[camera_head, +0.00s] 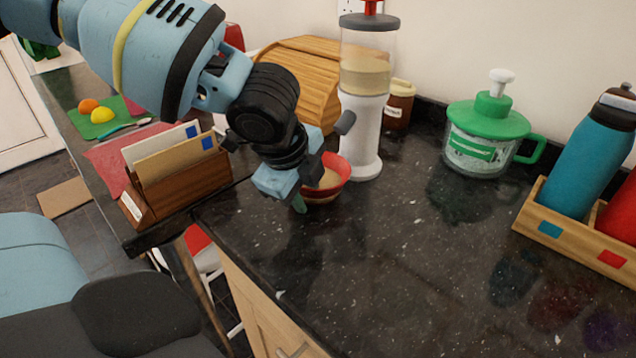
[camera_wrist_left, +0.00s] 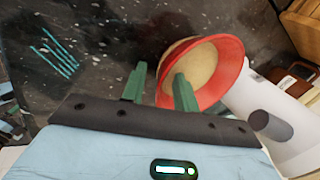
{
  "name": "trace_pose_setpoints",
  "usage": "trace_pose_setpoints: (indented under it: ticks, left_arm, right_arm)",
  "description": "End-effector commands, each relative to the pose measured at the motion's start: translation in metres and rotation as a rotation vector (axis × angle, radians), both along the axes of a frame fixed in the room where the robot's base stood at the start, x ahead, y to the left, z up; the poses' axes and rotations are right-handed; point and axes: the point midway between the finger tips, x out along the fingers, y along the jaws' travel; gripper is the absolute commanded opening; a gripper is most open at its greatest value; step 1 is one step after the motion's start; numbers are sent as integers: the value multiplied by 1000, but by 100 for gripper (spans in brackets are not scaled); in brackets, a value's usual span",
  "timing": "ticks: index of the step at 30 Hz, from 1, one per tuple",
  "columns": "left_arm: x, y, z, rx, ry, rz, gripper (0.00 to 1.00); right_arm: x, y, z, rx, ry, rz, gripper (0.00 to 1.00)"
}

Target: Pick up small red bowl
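The small red bowl (camera_head: 339,178) stands on the dark granite counter just in front of the clear-and-white dispenser. It has a red rim and a tan inside; part of its left side is hidden behind my left gripper (camera_head: 307,190). In the left wrist view the bowl (camera_wrist_left: 217,75) is to the right of centre. My left gripper (camera_wrist_left: 160,88) is open there, its two green fingers apart. One finger overlaps the bowl's opening and the other is outside its left edge, so the near rim shows between them. Whether either finger touches the bowl is unclear. My right gripper is not in view.
The dispenser (camera_head: 363,125) stands close behind the bowl. A wooden letter holder (camera_head: 180,185) is to the left, and a wooden bread box (camera_head: 318,85) is behind. A green-lidded jar (camera_head: 490,128) and bottle crate (camera_head: 560,232) are right. The front counter is clear.

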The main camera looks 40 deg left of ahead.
Motion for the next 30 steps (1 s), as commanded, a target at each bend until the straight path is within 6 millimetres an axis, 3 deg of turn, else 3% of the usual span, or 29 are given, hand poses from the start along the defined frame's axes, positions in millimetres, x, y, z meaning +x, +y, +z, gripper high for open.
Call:
trace_pose_setpoints:
  ticks: [3,10,30]
  left_arm:
    - [0,0,1,0,0,0,28]
    - [0,0,1,0,0,0,0]
    - [-3,5,9,-1,-1,3,0]
  right_arm:
    - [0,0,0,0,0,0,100]
    - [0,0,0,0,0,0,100]
    - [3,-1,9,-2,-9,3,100]
